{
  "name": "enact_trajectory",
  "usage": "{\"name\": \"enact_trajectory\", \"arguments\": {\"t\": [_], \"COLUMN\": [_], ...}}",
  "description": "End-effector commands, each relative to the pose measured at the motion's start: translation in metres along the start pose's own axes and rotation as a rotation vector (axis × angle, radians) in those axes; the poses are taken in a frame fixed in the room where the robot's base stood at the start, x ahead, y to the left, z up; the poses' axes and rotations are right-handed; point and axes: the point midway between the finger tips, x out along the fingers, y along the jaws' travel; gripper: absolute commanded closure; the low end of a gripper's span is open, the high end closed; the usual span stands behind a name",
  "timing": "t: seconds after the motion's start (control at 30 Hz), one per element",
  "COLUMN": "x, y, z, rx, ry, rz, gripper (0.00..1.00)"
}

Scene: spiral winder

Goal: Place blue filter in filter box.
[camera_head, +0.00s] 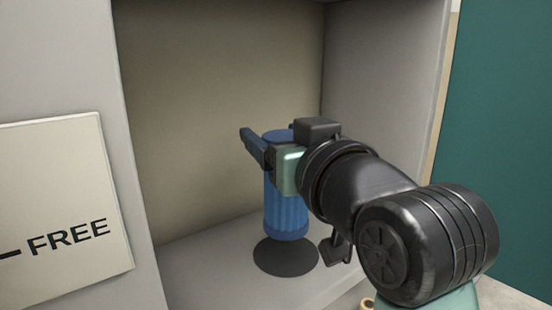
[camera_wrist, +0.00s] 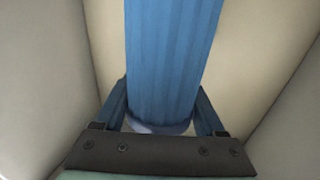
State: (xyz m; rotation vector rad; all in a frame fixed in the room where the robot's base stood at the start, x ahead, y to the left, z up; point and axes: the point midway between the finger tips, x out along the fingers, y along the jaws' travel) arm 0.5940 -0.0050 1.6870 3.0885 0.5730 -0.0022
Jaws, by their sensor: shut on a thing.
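The blue filter (camera_head: 286,205) is a ribbed upright cylinder inside the open grey box (camera_head: 220,90). My gripper (camera_head: 262,150) is shut on its upper part, reaching in from the right. In the wrist view the filter (camera_wrist: 170,55) stands between the two blue fingers of my gripper (camera_wrist: 160,108). A dark round patch (camera_head: 285,263) lies on the box floor under the filter. The filter's lower end appears slightly above it; I cannot tell whether they touch. The far finger is partly hidden in the head view.
The box has side walls close on both sides, with clear floor (camera_head: 205,265) left of the filter. A white sign reading "FREE" (camera_head: 65,215) is on the panel at left. A teal panel (camera_head: 505,130) stands at right.

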Motion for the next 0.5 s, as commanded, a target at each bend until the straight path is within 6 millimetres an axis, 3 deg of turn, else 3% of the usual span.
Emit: {"name": "enact_trajectory", "arguments": {"t": [0.5], "x": [-0.001], "y": [0.0], "z": [0.039], "rx": [0.0], "ry": [0.003], "rz": [0.0], "gripper": [1.0]}}
